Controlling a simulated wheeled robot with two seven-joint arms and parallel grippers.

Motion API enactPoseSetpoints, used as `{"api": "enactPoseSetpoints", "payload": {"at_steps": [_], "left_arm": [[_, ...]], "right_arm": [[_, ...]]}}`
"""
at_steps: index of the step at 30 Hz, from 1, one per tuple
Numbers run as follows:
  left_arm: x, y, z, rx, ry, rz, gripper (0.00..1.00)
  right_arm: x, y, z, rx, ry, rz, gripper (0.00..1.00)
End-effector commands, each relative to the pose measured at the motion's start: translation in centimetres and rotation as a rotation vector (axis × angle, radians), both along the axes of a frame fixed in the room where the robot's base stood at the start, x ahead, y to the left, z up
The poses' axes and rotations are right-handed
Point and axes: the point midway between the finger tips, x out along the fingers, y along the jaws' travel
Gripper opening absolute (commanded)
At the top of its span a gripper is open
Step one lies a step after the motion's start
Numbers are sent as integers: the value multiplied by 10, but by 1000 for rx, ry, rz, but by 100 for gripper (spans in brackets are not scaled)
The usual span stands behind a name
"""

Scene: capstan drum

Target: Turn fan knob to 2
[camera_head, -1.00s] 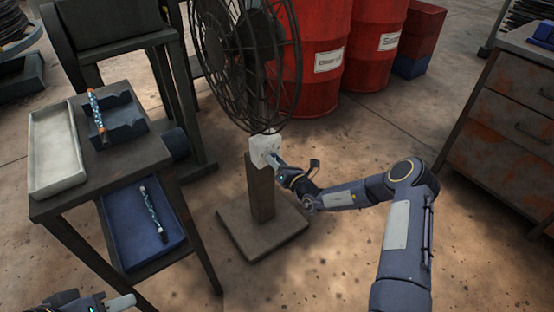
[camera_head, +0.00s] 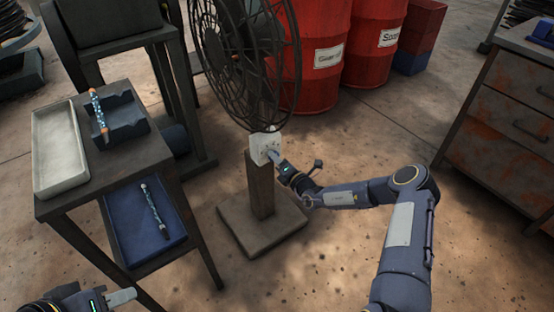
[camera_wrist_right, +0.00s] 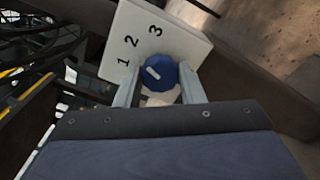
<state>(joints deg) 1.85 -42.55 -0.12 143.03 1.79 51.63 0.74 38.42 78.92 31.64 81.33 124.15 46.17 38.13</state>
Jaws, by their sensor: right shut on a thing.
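The fan (camera_head: 245,60) stands on a post with a square base, and its white control box (camera_head: 262,146) is below the cage. In the right wrist view the white panel (camera_wrist_right: 178,37) carries the numbers 1, 2 and 3. The blue knob (camera_wrist_right: 160,74) sits between the two fingers of my right gripper (camera_wrist_right: 160,92), which is shut on it. The knob's white mark slants up-left, seemingly between 1 and 2. In the head view my right gripper (camera_head: 275,158) reaches the box from the right. My left gripper (camera_head: 122,297) is low at the left, away from the fan; its opening is unclear.
A dark side table (camera_head: 110,180) at the left holds a white tray (camera_head: 43,187), a grey holder with a patterned stick, and a lower blue tray (camera_head: 126,228). Red drums (camera_head: 322,75) stand behind the fan. A rusty drawer cabinet (camera_head: 510,135) is at the right.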

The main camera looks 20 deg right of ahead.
Motion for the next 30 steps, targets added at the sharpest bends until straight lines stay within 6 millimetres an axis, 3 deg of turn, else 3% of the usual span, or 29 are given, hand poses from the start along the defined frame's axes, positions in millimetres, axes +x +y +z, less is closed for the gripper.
{"api": "enactPoseSetpoints", "payload": {"at_steps": [6,7,11,22,30], "left_arm": [[0,0,0,0,0,0,36],[0,0,0,0,0,0,36],[0,0,0,0,0,0,36],[0,0,3,0,0,0,36],[0,0,16,0,0,0,36]], "right_arm": [[-1,0,-2,-1,3,2,13],[-1,0,-2,-1,4,1,39],[-1,0,-1,-2,2,1,56],[-6,-2,0,-2,2,1,57],[-48,-18,1,-1,4,-1,57]]}}
